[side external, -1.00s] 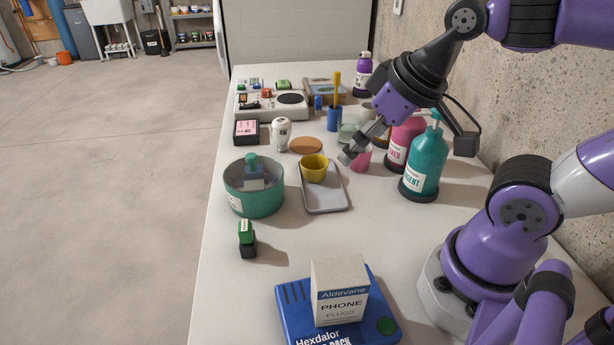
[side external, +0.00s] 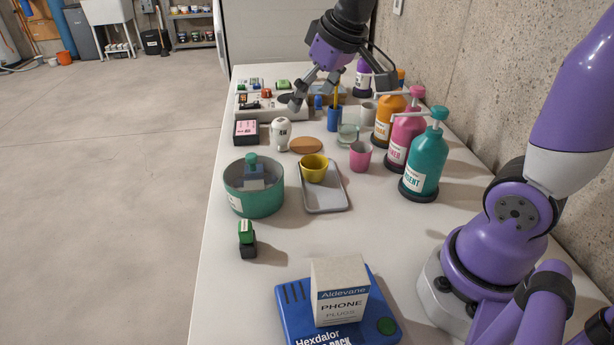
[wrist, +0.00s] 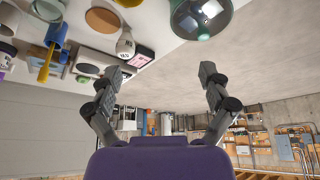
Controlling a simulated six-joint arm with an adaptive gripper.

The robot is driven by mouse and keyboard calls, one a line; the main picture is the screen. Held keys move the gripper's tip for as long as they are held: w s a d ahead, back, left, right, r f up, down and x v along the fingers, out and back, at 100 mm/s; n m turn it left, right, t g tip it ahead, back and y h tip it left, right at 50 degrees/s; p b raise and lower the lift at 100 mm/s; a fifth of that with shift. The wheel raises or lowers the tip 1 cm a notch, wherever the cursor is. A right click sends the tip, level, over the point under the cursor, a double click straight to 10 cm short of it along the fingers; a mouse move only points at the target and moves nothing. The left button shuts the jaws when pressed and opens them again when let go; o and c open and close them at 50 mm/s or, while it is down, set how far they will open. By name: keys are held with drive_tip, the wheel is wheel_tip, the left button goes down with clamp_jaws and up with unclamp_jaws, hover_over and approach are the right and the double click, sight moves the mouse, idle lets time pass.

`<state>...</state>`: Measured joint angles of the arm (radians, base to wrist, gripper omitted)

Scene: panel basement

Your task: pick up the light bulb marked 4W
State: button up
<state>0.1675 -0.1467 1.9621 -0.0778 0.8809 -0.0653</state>
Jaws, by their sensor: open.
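The light bulb (side external: 281,134) is white and stands on the table, left of a round cork disc, with a small dark marking too small to read surely. It also shows in the wrist view (wrist: 126,46), upper left, beyond the left finger. My gripper (side external: 312,92) is open and empty. It is in the air above the far part of the table, up and to the right of the bulb in the side view. In the wrist view the open fingers (wrist: 161,76) have nothing between them but floor and background.
A pink-labelled black box (side external: 246,132) stands left of the bulb and the cork disc (side external: 306,145) right of it. A white device (side external: 271,108) lies behind. A blue cup (side external: 334,118) holds a tall yellow item. A teal bowl (side external: 254,200) stands nearer, and pump bottles (side external: 423,165) line the wall side.

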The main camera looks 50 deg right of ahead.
approach(287, 121)
drive_tip(key=s+a, duration=0.1)
drive_tip(key=a, duration=0.2)
drive_tip(key=shift+g, duration=0.4)
drive_tip(key=w+d+f, duration=0.1)
drive_tip(key=f, duration=0.1)
drive_tip(key=w+d+f, duration=0.1)
drive_tip(key=w+f, duration=0.1)
drive_tip(key=w+d+f, duration=0.1)
drive_tip(key=f, duration=0.1)
drive_tip(key=shift+w+d+f, duration=0.1)
drive_tip(key=shift+w+f, duration=0.1)
drive_tip(key=shift+f, duration=0.15)
drive_tip(key=x, duration=0.6)
drive_tip(key=shift+s+a+f, duration=0.1)
drive_tip(key=shift+a+f, duration=0.05)
drive_tip(key=shift+a, duration=0.15)
drive_tip(key=c, duration=1.3)
